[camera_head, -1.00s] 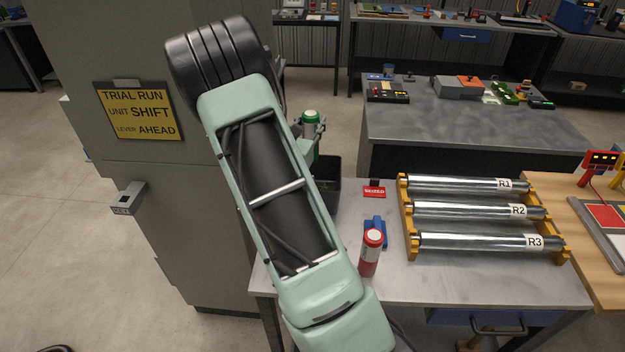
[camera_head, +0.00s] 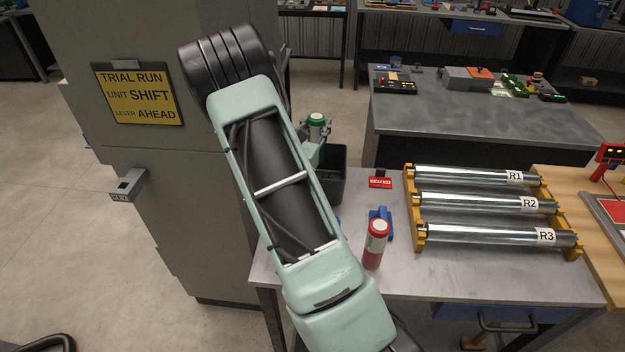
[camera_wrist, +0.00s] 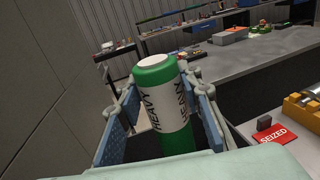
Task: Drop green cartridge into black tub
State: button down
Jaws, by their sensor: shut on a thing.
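The green cartridge (camera_wrist: 156,72) has a white band with dark lettering and stands upright between the blue pads of my gripper (camera_wrist: 160,112) in the wrist view. My gripper is shut on it. In the head view the green cartridge (camera_head: 316,121) shows its green and white top, partly hidden by my gripper (camera_head: 318,138) and arm. The black tub (camera_head: 335,178) stands at the back left of the grey table, partly hidden behind my arm. The cartridge is above and at the left part of the tub in the head view; its exact height over the tub I cannot tell.
A red and white cartridge (camera_head: 375,246) stands by a blue holder (camera_head: 387,224) on the table. A red SEIZED sign (camera_head: 380,182) is near the tub. Metal rollers (camera_head: 480,204) lie in a yellow rack at right. A grey cabinet (camera_head: 160,200) rises at left.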

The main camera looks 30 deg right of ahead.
jog(key=shift+r, duration=0.1)
jog(key=c, duration=1.3)
grip_release()
jog(key=shift+s+a, duration=0.3)
jog(key=shift+a, duration=0.15)
jog(key=v, duration=1.1)
jog(key=shift+d, duration=0.1)
